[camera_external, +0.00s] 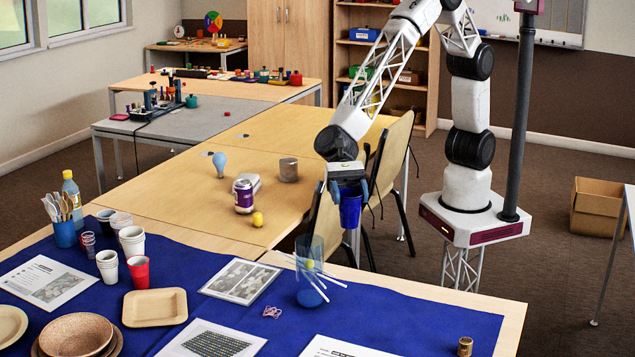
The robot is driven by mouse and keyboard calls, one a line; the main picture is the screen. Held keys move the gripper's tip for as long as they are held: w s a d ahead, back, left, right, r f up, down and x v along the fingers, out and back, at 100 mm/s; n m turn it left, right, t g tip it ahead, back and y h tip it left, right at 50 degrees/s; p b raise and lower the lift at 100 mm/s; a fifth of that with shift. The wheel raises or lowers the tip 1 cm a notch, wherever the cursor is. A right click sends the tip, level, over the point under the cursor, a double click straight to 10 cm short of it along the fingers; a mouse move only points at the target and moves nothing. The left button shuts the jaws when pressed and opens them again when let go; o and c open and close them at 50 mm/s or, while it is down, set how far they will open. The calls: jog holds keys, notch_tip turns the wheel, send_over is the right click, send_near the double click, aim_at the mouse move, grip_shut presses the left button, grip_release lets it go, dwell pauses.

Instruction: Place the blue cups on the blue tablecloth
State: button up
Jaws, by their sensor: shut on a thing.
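My gripper (349,189) is shut on a blue cup (350,212), with a finger on each side of it. The cup hangs roughly upright in the air near the chairs, behind the cloth's back edge in the picture. The blue tablecloth (415,318) covers the front table. A blue cup holding wooden utensils (65,236) stands at the cloth's left. A dark cup (104,217) stands near the white cups; its exact colour is hard to tell.
A clear tumbler with straws (309,262) stands on the cloth below the held cup. White cups (132,241), a red cup (139,272), plates, a bowl and printed sheets occupy the left and front. Chairs (390,160) stand close behind my gripper. The cloth's right side has bare room.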

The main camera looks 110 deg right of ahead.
jog(key=s+a+n+g, duration=0.2)
jog(key=s+a, duration=1)
jog(key=s, duration=0.3)
notch_tip(320, 180, down, 16)
jog(key=shift+s, duration=0.2)
jog(key=w+a+f, duration=0.1)
jog(key=w+a, duration=1)
jog(key=shift+a+f, duration=0.25)
jog(key=shift+f, duration=1.75)
jog(key=shift+f, duration=0.15)
